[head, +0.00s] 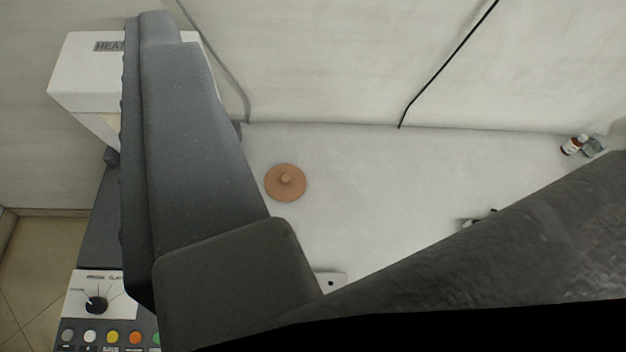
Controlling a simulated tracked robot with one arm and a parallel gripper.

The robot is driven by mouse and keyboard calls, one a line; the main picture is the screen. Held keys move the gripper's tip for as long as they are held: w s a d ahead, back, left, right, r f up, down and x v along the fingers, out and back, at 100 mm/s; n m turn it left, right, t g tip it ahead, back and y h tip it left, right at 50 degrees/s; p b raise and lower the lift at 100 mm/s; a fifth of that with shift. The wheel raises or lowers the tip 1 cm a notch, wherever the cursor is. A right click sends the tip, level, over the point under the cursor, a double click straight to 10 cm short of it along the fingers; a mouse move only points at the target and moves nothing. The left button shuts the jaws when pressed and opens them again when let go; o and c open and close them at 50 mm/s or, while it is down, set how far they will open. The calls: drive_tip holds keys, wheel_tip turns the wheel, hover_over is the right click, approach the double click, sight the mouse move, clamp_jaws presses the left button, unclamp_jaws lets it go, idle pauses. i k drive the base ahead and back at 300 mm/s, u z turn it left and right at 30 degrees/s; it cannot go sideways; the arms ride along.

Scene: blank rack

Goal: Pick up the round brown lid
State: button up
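The round brown lid (286,182) lies flat on the pale grey table top (380,200), a flat disc with a small knob in its middle. It is in full view and nothing touches it. Dark grey parts that look like my gripper (185,130) rise on the left of the picture, just left of the lid and apart from it. I cannot make out two fingertips or a gap between them. Nothing held is visible.
A white device marked "HEAT" (95,75) stands at the upper left. A panel with a knob (97,304) and coloured buttons is at the lower left. Clear table lies right of the lid, with a pale wall behind.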

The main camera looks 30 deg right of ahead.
sight(284, 183)
drive_tip(key=z, duration=3.1)
drive_tip(key=k, duration=1.1)
drive_tip(key=u, duration=2.35)
drive_tip(key=i, duration=0.95)
